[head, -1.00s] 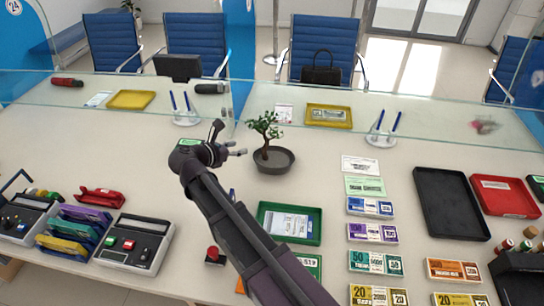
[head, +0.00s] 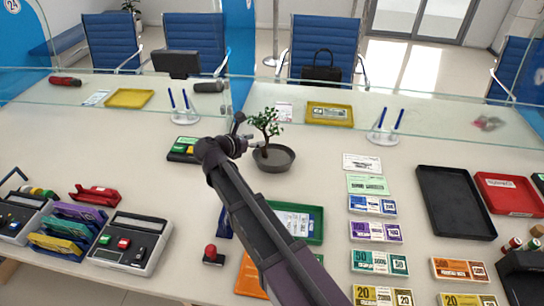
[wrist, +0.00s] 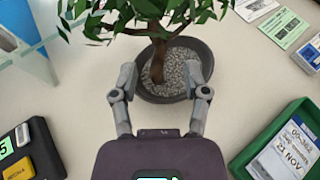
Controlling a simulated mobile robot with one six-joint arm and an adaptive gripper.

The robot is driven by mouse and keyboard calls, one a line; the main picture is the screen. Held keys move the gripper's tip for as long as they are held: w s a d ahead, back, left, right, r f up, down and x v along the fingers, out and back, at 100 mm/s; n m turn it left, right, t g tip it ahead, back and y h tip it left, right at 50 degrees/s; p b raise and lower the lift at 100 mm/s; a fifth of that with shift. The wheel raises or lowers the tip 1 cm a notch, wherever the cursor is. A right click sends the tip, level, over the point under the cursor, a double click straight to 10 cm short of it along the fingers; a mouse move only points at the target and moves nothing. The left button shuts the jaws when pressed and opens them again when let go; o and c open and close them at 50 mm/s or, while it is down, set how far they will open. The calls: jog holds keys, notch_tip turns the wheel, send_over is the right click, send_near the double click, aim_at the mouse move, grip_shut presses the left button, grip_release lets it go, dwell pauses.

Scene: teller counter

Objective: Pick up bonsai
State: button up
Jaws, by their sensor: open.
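The bonsai (head: 266,125) has green leaves and a brown trunk, and stands upright in a round dark grey pot (head: 275,161) on the counter. In the wrist view its trunk (wrist: 158,62) rises from grey gravel in the pot (wrist: 207,62), and leaves cover part of the top. My gripper (wrist: 160,85) is open, with one finger on each side of the trunk, over the near part of the pot. In the head view my gripper (head: 247,142) is at the left of the pot. I cannot tell whether the fingers touch the pot.
A green tray (head: 316,225) with papers lies in front of the pot. A black and green device (head: 184,149) is to the left. A glass screen (head: 400,105) runs behind, with pens in a holder (head: 384,135). Banknote stacks (head: 373,205) lie to the right.

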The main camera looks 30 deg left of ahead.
aim_at(266, 140)
jog(key=shift+w+d, duration=0.1)
jog(key=shift+w, duration=0.1)
jog(key=shift+w+f, duration=0.1)
jog(key=shift+f, duration=0.05)
jog(key=b+x, duration=0.2)
jog(key=x, duration=0.1)
jog(key=shift+w+f, duration=0.1)
jog(key=shift+f, duration=0.2)
jog(key=shift+x, duration=0.8)
jog(key=shift+r, duration=0.1)
grip_shut()
